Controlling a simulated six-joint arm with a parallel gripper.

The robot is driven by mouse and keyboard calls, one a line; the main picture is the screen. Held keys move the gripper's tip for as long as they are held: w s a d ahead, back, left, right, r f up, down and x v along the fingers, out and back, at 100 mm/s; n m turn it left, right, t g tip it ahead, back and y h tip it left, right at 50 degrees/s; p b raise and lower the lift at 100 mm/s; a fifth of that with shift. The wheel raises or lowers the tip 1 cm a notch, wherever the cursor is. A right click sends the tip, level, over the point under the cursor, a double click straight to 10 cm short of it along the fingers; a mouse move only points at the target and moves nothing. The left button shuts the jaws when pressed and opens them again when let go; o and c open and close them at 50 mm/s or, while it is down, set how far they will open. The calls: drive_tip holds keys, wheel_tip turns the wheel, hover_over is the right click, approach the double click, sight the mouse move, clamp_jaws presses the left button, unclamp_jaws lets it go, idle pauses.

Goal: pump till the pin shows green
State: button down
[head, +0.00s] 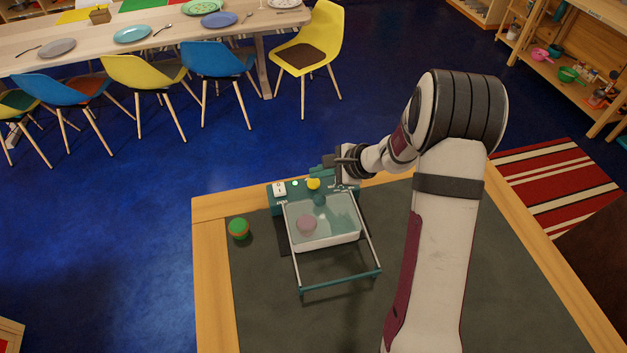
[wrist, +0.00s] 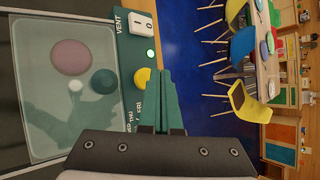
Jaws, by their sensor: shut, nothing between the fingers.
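A teal device (head: 274,200) with a pale tray (head: 345,240) stands on the dark table mat. A pink round thing (head: 307,224) lies in the tray. A dark teal round part (wrist: 103,80) and a small white dot (wrist: 75,86) show near it in the wrist view. My gripper (head: 322,171) is shut and empty, with teal fingertips close beside the yellow knob; contact is unclear. Some panel lettering is hidden.
A frame with a teal front bar (head: 340,282) extends past the tray. A green-topped round object (head: 238,228) sits left of the device. The mat (head: 262,300) is mostly clear. A dining table (head: 90,33) and chairs stand beyond.

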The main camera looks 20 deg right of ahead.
sight(318, 183)
drive_tip(key=shift+r, duration=2.55)
drive_tip(key=s+a+r+n+g, duration=0.3)
drive_tip(key=s+a+r+n, duration=0.4)
drive_tip(key=s+a, duration=0.4)
drive_tip(key=s+d+n+g+h, duration=0.1)
drive_tip(key=s+n+g+h, duration=0.1)
drive_tip(key=s, duration=0.9)
drive_tip(key=s+d+n+g+h, duration=0.2)
drive_tip(key=s+n, duration=0.2)
drive_tip(key=s, duration=0.8)
drive_tip(key=shift+s+r, duration=0.3)
drive_tip(key=shift+r, duration=0.15)
